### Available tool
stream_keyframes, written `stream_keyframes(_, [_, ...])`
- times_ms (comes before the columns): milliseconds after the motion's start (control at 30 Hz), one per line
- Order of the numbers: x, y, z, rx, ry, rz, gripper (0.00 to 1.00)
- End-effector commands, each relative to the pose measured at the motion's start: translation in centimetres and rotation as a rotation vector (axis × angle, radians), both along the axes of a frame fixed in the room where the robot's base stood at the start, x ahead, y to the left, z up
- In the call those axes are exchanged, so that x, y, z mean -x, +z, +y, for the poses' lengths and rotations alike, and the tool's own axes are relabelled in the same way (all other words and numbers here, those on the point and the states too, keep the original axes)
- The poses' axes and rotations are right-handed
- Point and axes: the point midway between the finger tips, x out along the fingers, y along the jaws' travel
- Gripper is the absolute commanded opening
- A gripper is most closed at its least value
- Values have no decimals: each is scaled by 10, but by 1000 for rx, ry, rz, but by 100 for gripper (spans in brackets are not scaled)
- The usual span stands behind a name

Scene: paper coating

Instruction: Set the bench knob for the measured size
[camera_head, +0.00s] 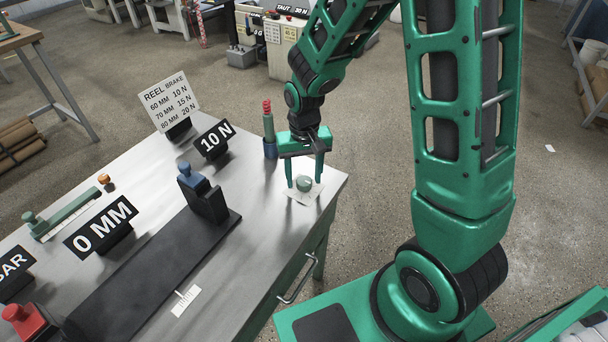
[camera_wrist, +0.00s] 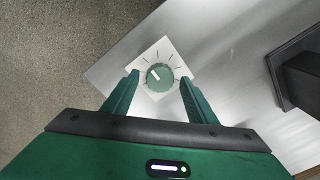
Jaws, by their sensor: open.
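The bench knob (camera_head: 304,183) is a small round green dial on a white scale plate (camera_head: 298,196) near the right corner of the metal bench. In the wrist view the knob (camera_wrist: 159,77) shows a white pointer mark aimed up and left, with tick marks around it. My gripper (camera_head: 305,184) is open above the plate, one finger on each side of the knob, apart from it in the wrist view. A black display (camera_head: 215,139) reads 10 N. Another display (camera_head: 101,228) reads 0 MM. A white card (camera_head: 169,101) lists reel brake: 60 MM 10 N, 70 MM 15 N, 80 MM 20 N.
A dark measuring bed (camera_head: 150,270) with a blue-topped block (camera_head: 205,192) lies along the bench (camera_head: 262,220). A red-topped post (camera_head: 268,128) stands just left of my gripper. A green slide gauge (camera_head: 65,215) and a red block (camera_head: 27,320) are at the left.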

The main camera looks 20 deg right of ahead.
Motion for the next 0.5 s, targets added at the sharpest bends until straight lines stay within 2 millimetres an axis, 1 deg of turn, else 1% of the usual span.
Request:
stream_keyframes(200, [0,0,0,0,0,0,52])
stream_keyframes(233, [0,0,0,0,0,0,50])
stream_keyframes(267, [0,0,0,0,0,0,43])
stream_keyframes(300, [0,0,0,0,0,0,33])
stream_keyframes(400, [0,0,0,0,0,0,11])
stream_keyframes(500, [0,0,0,0,2,0,11])
